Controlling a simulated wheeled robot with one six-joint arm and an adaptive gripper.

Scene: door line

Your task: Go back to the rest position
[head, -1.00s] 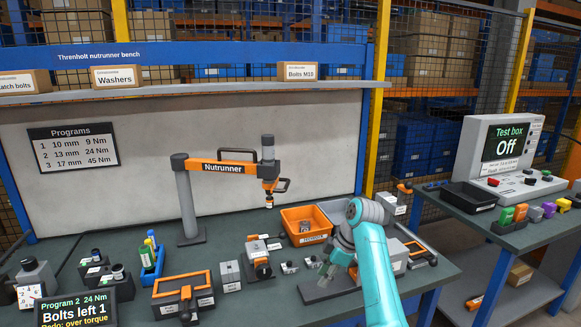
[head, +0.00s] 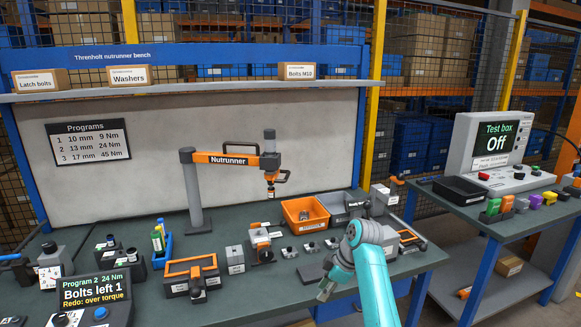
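My gripper (head: 326,289) is at the end of my teal arm, low over the front edge of the bench (head: 240,288), right of the middle. It is small and partly turned away, so I cannot tell whether its fingers are open or shut. I see no object clearly held in it. The orange nutrunner (head: 228,159) hangs from its grey post behind and to the left of my gripper. The program display (head: 95,292) at the lower left reads "Bolts left 1" and "Redo: over torque".
An orange bin (head: 304,224) and a grey bin (head: 340,213) stand behind my arm. The test box (head: 490,150), reading "Off", stands on a side table at the right.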

